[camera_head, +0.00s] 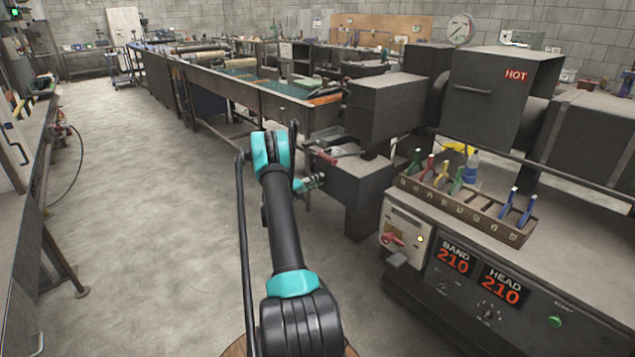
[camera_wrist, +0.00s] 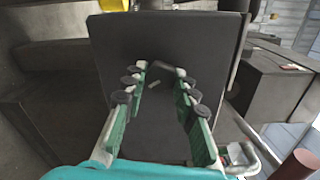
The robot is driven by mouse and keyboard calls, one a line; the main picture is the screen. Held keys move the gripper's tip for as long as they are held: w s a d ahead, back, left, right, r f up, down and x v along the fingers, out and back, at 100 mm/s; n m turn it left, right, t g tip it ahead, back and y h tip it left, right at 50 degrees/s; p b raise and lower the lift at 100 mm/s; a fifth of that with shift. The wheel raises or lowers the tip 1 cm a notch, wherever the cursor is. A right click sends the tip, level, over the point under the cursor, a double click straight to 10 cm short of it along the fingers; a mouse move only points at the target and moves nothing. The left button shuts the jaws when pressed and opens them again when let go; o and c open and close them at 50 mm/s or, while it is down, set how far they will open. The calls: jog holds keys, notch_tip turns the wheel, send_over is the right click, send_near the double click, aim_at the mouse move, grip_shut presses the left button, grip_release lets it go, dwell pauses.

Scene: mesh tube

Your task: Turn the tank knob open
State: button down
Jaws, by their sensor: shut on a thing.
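My gripper (camera_wrist: 161,70) is in front of the flat dark face of a box (camera_wrist: 115,45) in the wrist view. Its two green fingers lean inward, and their tips close on a small dark part (camera_wrist: 160,68) at that face, probably the tank knob. It is too small to make out its shape or turn angle. In the head view my gripper (camera_head: 312,182) is beside a dark box (camera_head: 362,195) below the bench machine, partly hidden by my arm. A red-handled part (camera_head: 324,157) shows just above it.
A control panel (camera_head: 405,232) with a red switch is on the machine front to the right. A tool rack (camera_head: 465,207) stands on the machine top. A long bench (camera_head: 235,85) runs behind. The floor (camera_head: 150,220) to the left is clear. A red-brown cylinder (camera_wrist: 300,166) is close at lower right in the wrist view.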

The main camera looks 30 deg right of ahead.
jog(key=shift+a+n, duration=0.1)
jog(key=shift+n, duration=0.2)
dwell(0.4)
jog(key=c, duration=1.2)
grip_release()
jog(key=a, duration=0.8)
jog(key=s+a, duration=0.1)
jog(key=a, duration=0.3)
